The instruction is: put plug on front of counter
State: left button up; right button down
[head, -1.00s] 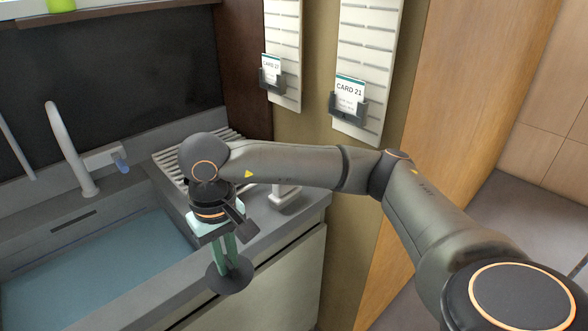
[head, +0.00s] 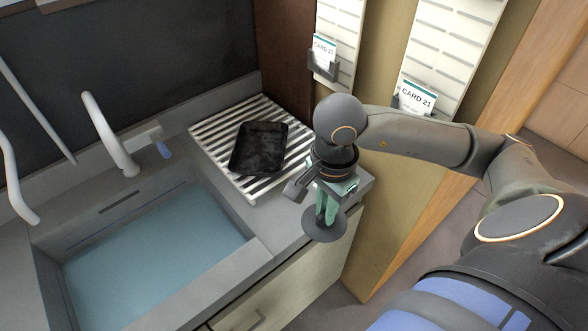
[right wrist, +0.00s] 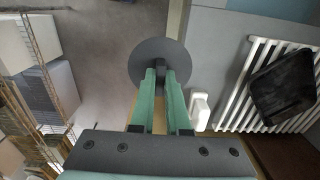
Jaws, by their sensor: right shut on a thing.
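The plug (right wrist: 157,53) is a dark round disc with a short grip. My right gripper (right wrist: 158,76) is shut on that grip between its green fingers. In the head view the plug (head: 324,229) hangs flat below the right gripper (head: 327,208), by the right front corner of the grey counter (head: 262,212). In the right wrist view the disc shows against the floor, just beside the edge of the counter (right wrist: 216,50), and it looks clear of the surface. My left gripper is out of view.
A sink of water (head: 155,250) with a white tap (head: 105,135) lies left. A slatted rack (head: 215,140) carries a black tray (head: 259,148). A small white object (right wrist: 200,108) stands on the counter near the gripper. Card racks hang on the wall behind.

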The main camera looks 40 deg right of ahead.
jog(key=w+f, duration=0.2)
jog(key=w, duration=0.1)
jog(key=w+a+f, duration=0.1)
jog(key=w+f, duration=0.2)
jog(key=w, duration=0.1)
jog(key=w+f, duration=0.3)
jog(key=w, duration=0.1)
jog(key=shift+w+a+f, duration=0.15)
jog(key=shift+f, duration=0.1)
jog(key=shift+w+f, duration=0.2)
jog(key=shift+f, duration=0.05)
jog(key=shift+f+b, duration=0.3)
jog(key=shift+f, duration=1.25)
jog(key=shift+f, duration=0.2)
jog(key=c, duration=0.9)
grip_release()
jog(key=shift+r, duration=0.1)
